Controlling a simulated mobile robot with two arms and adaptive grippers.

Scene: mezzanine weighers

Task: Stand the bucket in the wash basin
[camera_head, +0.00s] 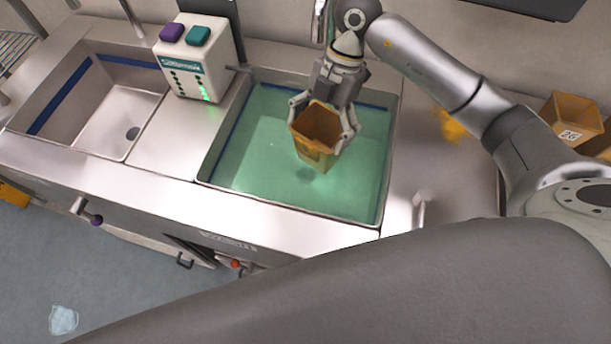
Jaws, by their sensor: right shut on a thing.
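An orange-brown bucket (314,150) is held upright, open side up, over the wash basin (373,200) on the right, which looks full of green water. My right gripper (322,127) comes down from above with its fingers around the bucket's two sides, shut on it. The bucket's lower end is inside the basin's outline, with a dark patch just below it. I cannot tell whether its bottom touches the water or the basin floor. My left gripper is not in view.
An empty steel sink (107,117) is at the left. A white dispenser box (197,68) with purple and teal buttons stands between the basins. Another orange bin (566,118) marked 26 and a yellow stain (452,125) are on the right counter. A crumpled light piece (64,320) lies on the floor.

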